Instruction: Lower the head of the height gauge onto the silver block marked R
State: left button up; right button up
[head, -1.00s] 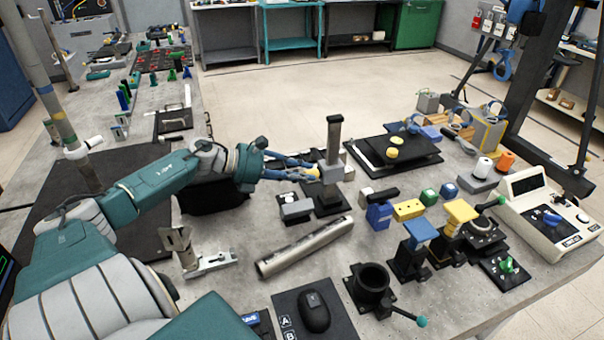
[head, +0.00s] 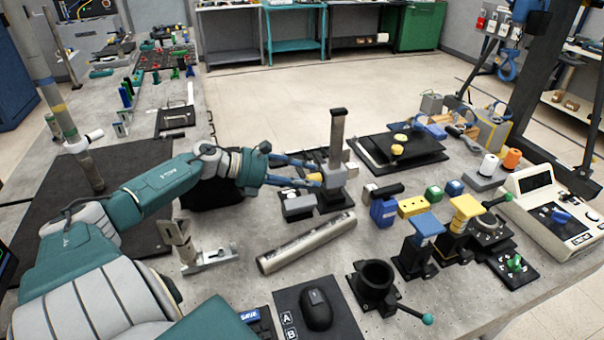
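The height gauge (head: 338,134) stands upright on its dark base, with a grey post topped in black. Its grey head (head: 335,177) is low on the post, with a yellow knob (head: 314,178) on its left. My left gripper (head: 313,175) reaches in from the left, its blue fingers closed around the knob. A silver block (head: 298,207) lies below and in front of the head, apart from it in the picture; I cannot read any letter on it. The gap under the head is partly hidden. My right gripper is out of view.
A metal tube (head: 306,242) lies in front of the gauge. A black clamp (head: 374,285) with a lever and a mouse (head: 317,308) are nearer. Blue and yellow stands (head: 423,226) are at the right. A black plate (head: 390,165) lies behind right.

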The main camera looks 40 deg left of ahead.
pick_arm(q)
jog(key=shift+s+a+r, duration=0.1)
jog(key=shift+s+a, duration=0.25)
jog(key=shift+s, duration=0.05)
jog(key=v, duration=1.1)
jog(key=shift+d, duration=0.15)
